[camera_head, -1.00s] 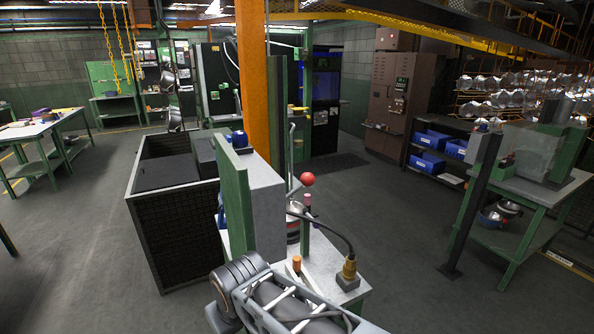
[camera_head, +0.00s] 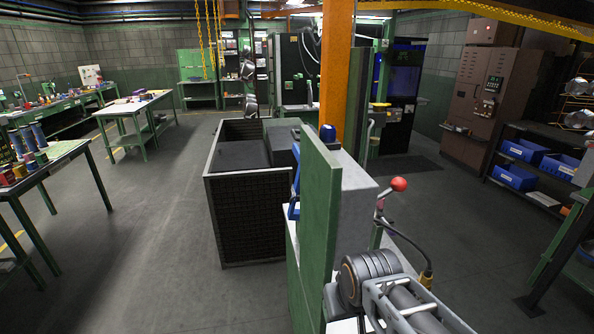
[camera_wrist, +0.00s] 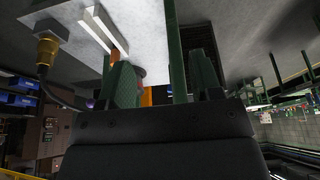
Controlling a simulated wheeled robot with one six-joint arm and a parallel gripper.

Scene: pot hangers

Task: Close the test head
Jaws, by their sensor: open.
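The test stand's red ball knob (camera_head: 399,184) sits on a lever at the right side of a grey box (camera_head: 354,205), behind a tall green panel (camera_head: 320,205), in the head view. My arm covers the bench top and the lower part of the stand there, so I cannot tell the test head's position. A pale bar with an orange end (camera_wrist: 104,32) and a brass cable fitting (camera_wrist: 47,50) lie beyond the fingers to the left.
A dark mesh-sided bin (camera_head: 250,215) stands left of the stand. An orange post (camera_head: 335,80) rises behind it. Green tables (camera_head: 140,105) are at the left. Blue bins (camera_head: 515,177) sit on a shelf at the right. The floor at left centre is clear.

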